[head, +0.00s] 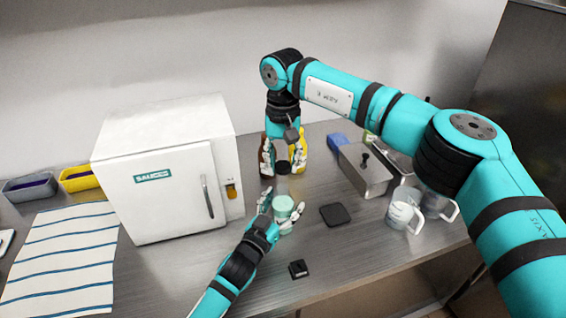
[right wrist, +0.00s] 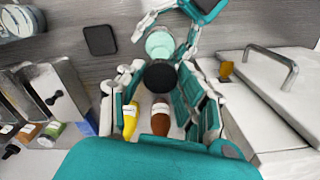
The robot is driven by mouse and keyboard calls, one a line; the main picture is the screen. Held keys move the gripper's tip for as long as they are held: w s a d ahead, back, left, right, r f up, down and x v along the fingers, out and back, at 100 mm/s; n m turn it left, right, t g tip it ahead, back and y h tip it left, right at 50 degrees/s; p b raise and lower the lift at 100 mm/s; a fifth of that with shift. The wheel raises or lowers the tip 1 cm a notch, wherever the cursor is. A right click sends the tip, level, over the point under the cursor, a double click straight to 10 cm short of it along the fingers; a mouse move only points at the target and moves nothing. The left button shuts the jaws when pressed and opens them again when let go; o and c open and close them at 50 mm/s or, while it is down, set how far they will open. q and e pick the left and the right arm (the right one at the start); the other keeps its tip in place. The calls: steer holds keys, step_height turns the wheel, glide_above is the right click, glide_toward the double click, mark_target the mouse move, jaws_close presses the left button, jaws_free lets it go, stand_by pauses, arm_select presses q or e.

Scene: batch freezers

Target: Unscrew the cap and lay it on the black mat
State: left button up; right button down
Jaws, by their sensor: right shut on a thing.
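A mint-green container (head: 283,206) stands upright on the steel counter; it also shows in the right wrist view (right wrist: 160,43). My left gripper (head: 281,207) has its fingers on either side of it, low down; whether they press on it is unclear. My right gripper (head: 283,160) points down from above, shut on the round black cap (right wrist: 160,76). In the head view the cap (head: 283,168) is above the container.
A white batch freezer (head: 165,165) stands left of my grippers. Brown (head: 266,157) and yellow (head: 298,152) bottles are behind my right gripper. A steel box (head: 364,175) and clear jugs (head: 402,210) are at right. A small black block (head: 299,269) lies near the front edge.

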arm_select(q)
steer(key=shift+o, duration=0.6)
